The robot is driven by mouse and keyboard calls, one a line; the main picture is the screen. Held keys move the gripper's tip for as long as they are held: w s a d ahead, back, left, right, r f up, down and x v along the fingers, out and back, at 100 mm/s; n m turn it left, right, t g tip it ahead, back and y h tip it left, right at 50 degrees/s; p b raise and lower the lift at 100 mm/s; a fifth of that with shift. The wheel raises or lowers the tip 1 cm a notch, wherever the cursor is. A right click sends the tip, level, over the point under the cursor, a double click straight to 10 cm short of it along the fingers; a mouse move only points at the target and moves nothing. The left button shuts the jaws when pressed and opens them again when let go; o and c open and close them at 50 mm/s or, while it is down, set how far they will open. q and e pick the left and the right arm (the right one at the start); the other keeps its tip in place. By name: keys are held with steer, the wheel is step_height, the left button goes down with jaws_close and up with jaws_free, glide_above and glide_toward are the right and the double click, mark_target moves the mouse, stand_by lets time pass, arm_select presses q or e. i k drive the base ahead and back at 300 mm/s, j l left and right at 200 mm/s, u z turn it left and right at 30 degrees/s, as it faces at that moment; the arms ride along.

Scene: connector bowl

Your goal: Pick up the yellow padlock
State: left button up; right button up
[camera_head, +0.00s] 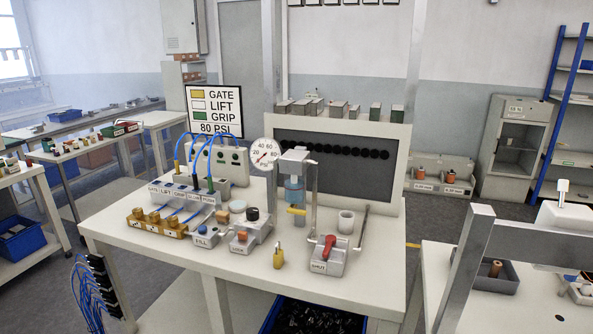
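The yellow padlock (278,259) stands upright near the front edge of the white workbench (150,255), with its shackle at the top. It sits between the grey block with a red knob (241,242) on its left and the grey SHUT block with a red handle (327,258) on its right. It appears clear of both blocks, and nothing covers it. Neither of my grippers shows in the head view.
A pressure gauge (264,154), a filter unit with a blue bowl (294,190) and metal pipes rise behind the padlock. A row of brass fittings (157,222) lies to the left. A blue bin (268,322) sits below the front edge.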

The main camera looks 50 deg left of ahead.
mark_target(278, 258)
steer(key=u, duration=1.7)
steer(key=k, duration=0.2)
steer(key=k+z, duration=0.25)
steer(key=z, duration=0.15)
steer(key=k+l+z, duration=0.1)
steer(key=z, duration=0.25)
steer(key=i+j+z, duration=0.15)
steer(key=j, duration=0.2)
steer(key=i+j+z, duration=0.2)
steer(key=j, duration=0.2)
steer(key=i+j+z, duration=0.15)
steer(key=j, duration=0.25)
steer(key=i+j+z, duration=0.15)
steer(key=j, duration=0.3)
